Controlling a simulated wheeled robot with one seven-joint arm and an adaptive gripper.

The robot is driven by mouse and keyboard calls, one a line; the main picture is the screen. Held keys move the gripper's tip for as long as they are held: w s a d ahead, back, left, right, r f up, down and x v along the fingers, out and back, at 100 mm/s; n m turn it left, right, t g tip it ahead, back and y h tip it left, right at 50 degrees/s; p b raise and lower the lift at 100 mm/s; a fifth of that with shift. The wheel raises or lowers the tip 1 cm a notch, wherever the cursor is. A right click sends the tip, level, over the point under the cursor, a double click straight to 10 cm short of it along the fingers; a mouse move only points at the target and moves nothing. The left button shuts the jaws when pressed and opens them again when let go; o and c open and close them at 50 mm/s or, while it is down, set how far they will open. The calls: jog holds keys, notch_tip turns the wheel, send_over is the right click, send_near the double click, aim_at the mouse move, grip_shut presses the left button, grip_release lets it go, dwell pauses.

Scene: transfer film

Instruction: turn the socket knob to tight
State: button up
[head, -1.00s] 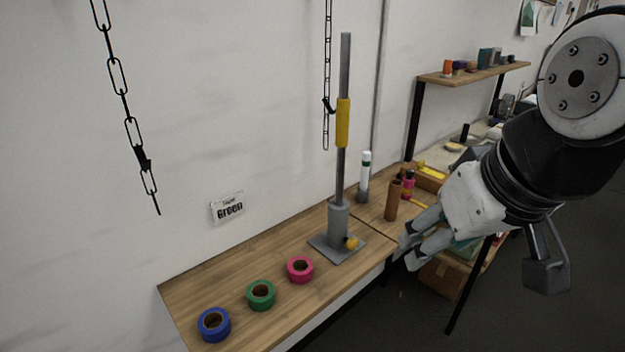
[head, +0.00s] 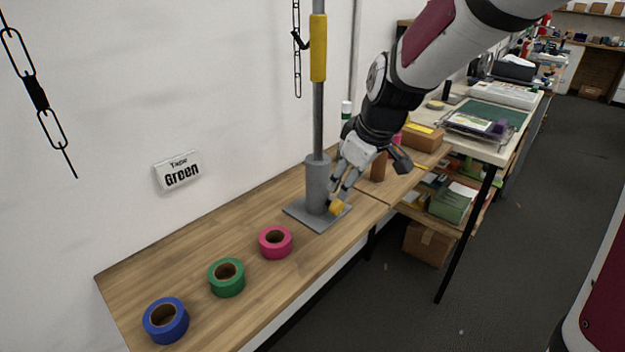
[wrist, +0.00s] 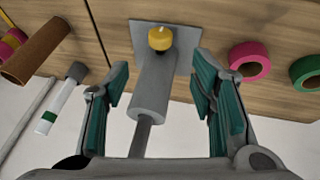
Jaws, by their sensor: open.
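The socket (head: 317,182) is a grey upright cylinder on a square grey base plate (head: 299,213), with a pole (head: 318,115) rising out of it. The yellow socket knob (head: 337,207) is low on the socket's right side. My gripper (head: 340,192) is close to the knob in the head view, its fingers pointing down at it. In the wrist view the fingers (wrist: 155,92) are apart with teal pads, one on each side of the socket. The knob (wrist: 160,39) lies beyond the fingertips there, with a small white mark on its edge. I see no contact with it.
Blue (head: 166,320), green (head: 227,277) and pink (head: 275,242) tape rolls stand on the wooden bench left of the socket. A brown cylinder (head: 378,167) and a white tube (head: 346,110) are behind my gripper. A sign (head: 178,171) reads "Tape Green". A chain hangs at left.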

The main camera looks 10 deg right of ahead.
aim_at(338, 203)
jog(key=b+x, duration=0.1)
jog(key=x, duration=1)
jog(key=shift+w+f, duration=0.1)
jog(key=shift+f, duration=0.25)
jog(key=c, duration=1.1)
